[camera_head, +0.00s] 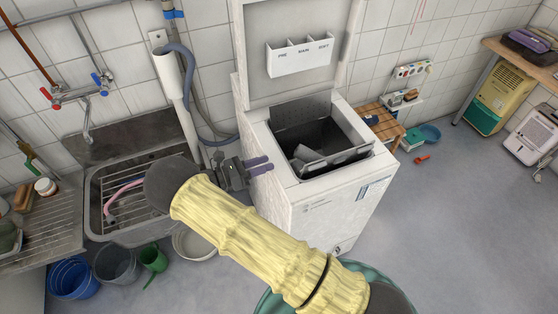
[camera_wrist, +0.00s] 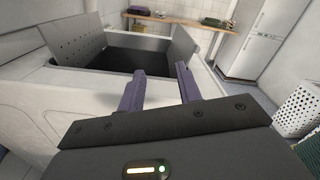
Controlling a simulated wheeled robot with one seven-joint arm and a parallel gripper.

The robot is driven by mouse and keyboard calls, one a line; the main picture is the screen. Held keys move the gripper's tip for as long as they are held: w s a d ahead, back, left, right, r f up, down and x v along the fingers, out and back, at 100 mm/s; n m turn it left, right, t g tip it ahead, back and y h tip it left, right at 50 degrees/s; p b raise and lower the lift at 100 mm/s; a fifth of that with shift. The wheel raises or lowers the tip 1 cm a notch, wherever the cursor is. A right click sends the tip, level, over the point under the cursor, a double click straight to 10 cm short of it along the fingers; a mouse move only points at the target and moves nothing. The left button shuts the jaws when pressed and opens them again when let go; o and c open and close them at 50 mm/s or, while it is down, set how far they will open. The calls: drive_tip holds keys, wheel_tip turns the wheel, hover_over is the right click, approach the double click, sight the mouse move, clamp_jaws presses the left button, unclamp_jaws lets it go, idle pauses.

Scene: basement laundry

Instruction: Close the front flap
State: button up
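The white top-loading washing machine (camera_head: 335,202) stands with its lid (camera_head: 290,30) raised and its drum opening uncovered. The back flap (camera_head: 302,114), a dark perforated plate, stands up at the rear of the opening; it is at the left in the wrist view (camera_wrist: 78,40). The front flap (camera_head: 345,158) is a grey plate tilted up at the front side of the opening; it shows beyond my fingers in the wrist view (camera_wrist: 185,46). My gripper (camera_head: 269,163) is at the machine's left edge, pointing right. Its two purple fingers (camera_wrist: 160,82) are apart with nothing between them, short of the front flap.
A sink (camera_head: 145,195) with taps is at the left, with buckets (camera_head: 72,277) on the floor below. Grey hoses (camera_head: 190,85) run down the wall beside the machine. A wooden stool (camera_head: 380,125) stands to its right. Open floor lies at the right.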

drive_tip(key=v, duration=0.3)
drive_tip(key=shift+d, duration=0.2)
idle(0.4)
